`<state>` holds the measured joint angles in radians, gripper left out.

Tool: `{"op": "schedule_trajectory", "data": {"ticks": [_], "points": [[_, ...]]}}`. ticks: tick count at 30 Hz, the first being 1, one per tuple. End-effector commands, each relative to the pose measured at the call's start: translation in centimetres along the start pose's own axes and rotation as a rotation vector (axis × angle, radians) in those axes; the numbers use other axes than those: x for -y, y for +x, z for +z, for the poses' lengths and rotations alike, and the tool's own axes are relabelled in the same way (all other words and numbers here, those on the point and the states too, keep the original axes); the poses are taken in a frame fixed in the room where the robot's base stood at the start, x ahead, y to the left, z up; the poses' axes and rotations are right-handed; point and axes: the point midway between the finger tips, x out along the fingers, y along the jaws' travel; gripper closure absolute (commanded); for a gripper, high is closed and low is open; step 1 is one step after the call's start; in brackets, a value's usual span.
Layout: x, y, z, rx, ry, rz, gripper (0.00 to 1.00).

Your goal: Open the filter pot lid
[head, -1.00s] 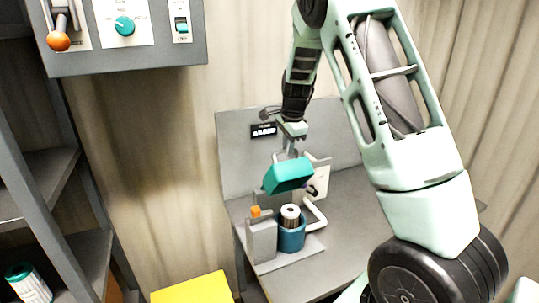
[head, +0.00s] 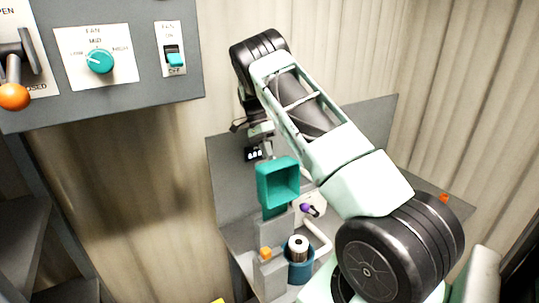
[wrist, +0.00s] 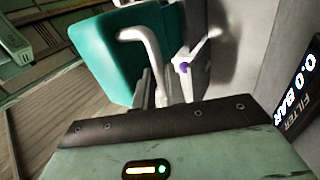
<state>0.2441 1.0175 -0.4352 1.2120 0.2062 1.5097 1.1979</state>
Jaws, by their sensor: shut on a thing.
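The teal lid (head: 278,183) is a deep box shape raised above the filter pot, its hollow side facing my head camera. The blue filter pot (head: 300,272) stands below it with its top open, and a pale ribbed filter cartridge (head: 298,246) shows inside. In the wrist view the lid (wrist: 115,60) has a white bent handle (wrist: 152,48). My gripper (wrist: 165,92) is shut on this handle. In the head view my gripper (head: 264,148) is partly hidden behind the lid and by my arm.
A grey block with an orange catch (head: 265,253) stands left of the pot. A purple-knobbed valve (head: 308,209) and white pipe are behind it. A dark display (head: 253,154) is on the grey back panel. A control box (head: 100,60) hangs upper left, above shelving (head: 20,215).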

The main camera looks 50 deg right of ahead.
Motion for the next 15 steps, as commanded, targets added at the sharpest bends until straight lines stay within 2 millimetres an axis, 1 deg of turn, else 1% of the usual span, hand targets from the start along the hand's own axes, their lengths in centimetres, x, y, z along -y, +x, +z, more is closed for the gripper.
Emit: {"op": "schedule_trajectory", "data": {"ticks": [1,9,15], "points": [[0.48,0.82,0.27,0.006,-0.004,0.024,1.0],[1.24,0.73,0.33,0.006,-0.006,0.052,1.0],[1.34,0.68,0.42,0.007,-0.008,0.054,1.0]]}}
